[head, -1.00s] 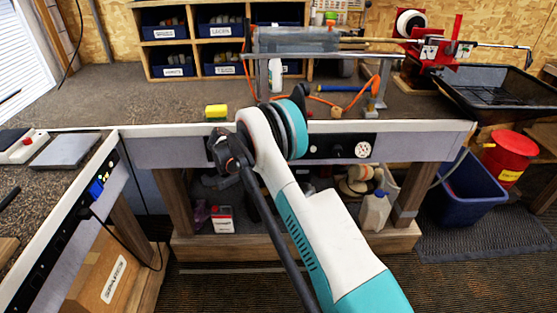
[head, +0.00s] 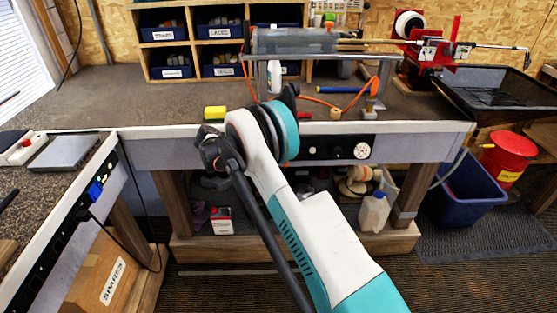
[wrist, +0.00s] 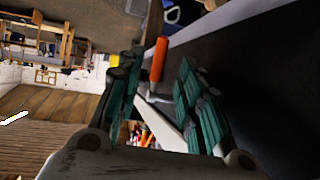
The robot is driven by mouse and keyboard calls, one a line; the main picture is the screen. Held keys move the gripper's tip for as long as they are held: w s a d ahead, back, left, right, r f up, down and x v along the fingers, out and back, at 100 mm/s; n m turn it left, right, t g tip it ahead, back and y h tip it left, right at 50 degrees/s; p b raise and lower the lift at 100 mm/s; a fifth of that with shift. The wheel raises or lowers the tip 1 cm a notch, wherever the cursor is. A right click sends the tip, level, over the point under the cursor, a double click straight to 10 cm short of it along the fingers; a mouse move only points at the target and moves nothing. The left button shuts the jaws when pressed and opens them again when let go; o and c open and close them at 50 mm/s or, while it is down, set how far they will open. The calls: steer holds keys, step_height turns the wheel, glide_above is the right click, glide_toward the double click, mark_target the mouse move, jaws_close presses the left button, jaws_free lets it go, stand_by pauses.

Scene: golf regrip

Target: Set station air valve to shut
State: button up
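In the wrist view an orange handle (wrist: 160,58) on a pale metal stem stands between and beyond my fingers. It looks like the lever of the station air valve. It is close to a dark panel, and its exact setting cannot be told. My gripper (wrist: 163,68) is open, with one teal-and-black finger on each side of the handle in the picture. No clear contact shows. In the head view my arm covers part of the bench front, and neither the lever nor my fingertips can be made out. A round white gauge (head: 361,151) sits on the black front panel.
A side bench (head: 60,178) stands at left. A blue bin (head: 468,188), a red can (head: 509,156) and a white jug (head: 374,211) stand low at right.

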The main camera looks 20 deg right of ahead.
steer(key=s+v, duration=0.1)
steer(key=v, duration=0.7)
steer(key=shift+w, duration=0.5)
